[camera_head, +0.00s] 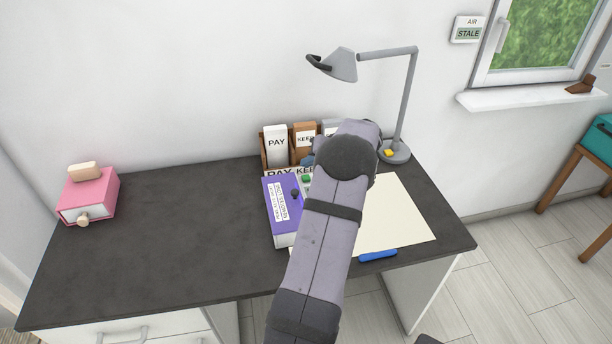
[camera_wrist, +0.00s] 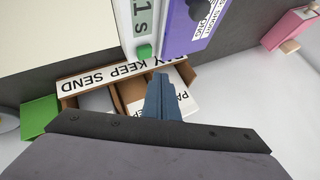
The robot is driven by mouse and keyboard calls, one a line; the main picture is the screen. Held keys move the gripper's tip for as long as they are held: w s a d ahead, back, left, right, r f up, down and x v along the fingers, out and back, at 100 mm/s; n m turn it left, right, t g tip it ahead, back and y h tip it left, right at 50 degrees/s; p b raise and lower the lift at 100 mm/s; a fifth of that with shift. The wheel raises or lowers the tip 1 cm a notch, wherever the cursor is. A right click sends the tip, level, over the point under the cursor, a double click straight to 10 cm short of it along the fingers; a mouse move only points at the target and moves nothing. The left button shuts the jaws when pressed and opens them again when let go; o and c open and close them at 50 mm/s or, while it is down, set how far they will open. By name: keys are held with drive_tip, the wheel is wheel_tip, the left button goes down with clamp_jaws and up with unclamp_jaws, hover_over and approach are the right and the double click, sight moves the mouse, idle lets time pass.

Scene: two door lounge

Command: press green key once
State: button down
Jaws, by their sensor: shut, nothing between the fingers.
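The green key (camera_wrist: 145,52) sits at the end of a pale device (camera_wrist: 140,20) whose display reads "1s" in the wrist view. In the head view the green key (camera_head: 306,178) shows just left of my arm, which hides most of the device. My gripper (camera_wrist: 160,76) is shut and empty, its blue fingers pointing toward the key. In the picture the fingertips are just short of the key, over the labelled sorter. I cannot tell their height above it.
A purple box (camera_head: 283,208) with a dark knob stands beside the device. The sorter (camera_head: 277,171), labelled PAY, KEEP, SEND, stands behind it. The desk's left half is clear except a pink box (camera_head: 88,196).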

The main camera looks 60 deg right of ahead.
drive_tip(key=shift+r+p, duration=0.4)
drive_tip(key=shift+r, duration=0.95)
drive_tip(key=w+a, duration=0.2)
drive_tip(key=a, duration=0.2)
drive_tip(key=w+a+n+g+y+p, duration=0.1)
drive_tip(key=w+a, duration=0.1)
drive_tip(key=a, duration=0.2)
drive_tip(key=w+a+r+y, duration=0.1)
drive_tip(key=w+a, duration=0.2)
drive_tip(key=a, duration=0.1)
drive_tip(key=shift+a+n+g, duration=0.3)
drive_tip(key=shift+n, duration=0.1)
drive_tip(key=w+a+r+n+g+y+p, duration=0.1)
drive_tip(key=w+a+n+g+y+p, duration=0.15)
drive_tip(key=a, duration=1.45)
drive_tip(key=s+a+r+n+g+h+p, duration=0.1)
drive_tip(key=s+a+g, duration=0.15)
drive_tip(key=a, duration=0.55)
drive_tip(key=s+a+n+g, duration=0.1)
drive_tip(key=s+a+n, duration=0.1)
drive_tip(key=s+a, duration=0.35)
drive_tip(key=s+a+n+g+h+p, duration=0.15)
drive_tip(key=s+a+n, duration=0.25)
drive_tip(key=s+a, duration=0.6)
wheel_tip(320, 180, down, 44)
drive_tip(key=b, duration=4.3)
drive_tip(key=shift+r+h, duration=0.25)
drive_tip(key=shift+h, duration=0.05)
drive_tip(key=shift+r+m, duration=0.2)
drive_tip(key=shift+m, duration=0.05)
